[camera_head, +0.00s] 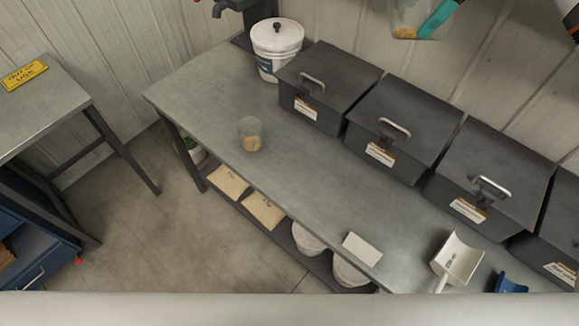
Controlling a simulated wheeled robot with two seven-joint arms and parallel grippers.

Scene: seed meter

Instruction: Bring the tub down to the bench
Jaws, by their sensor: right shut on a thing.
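A white lidded tub (277,48) with a dark knob and a blue label stands upright at the far left end of the grey bench (215,100). It is beside a dark stand with a tap (230,8) and close to the first dark bin. Its lid is on. I make out neither my left nor my right gripper in this view, and nothing is seen touching the tub.
Dark lidded bins (400,125) with handles line the bench's back. A clear cup of grain (249,135) stands left of centre. A white scoop (457,258) and a white block (362,248) lie near the front edge. A pale band crosses the bottom.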

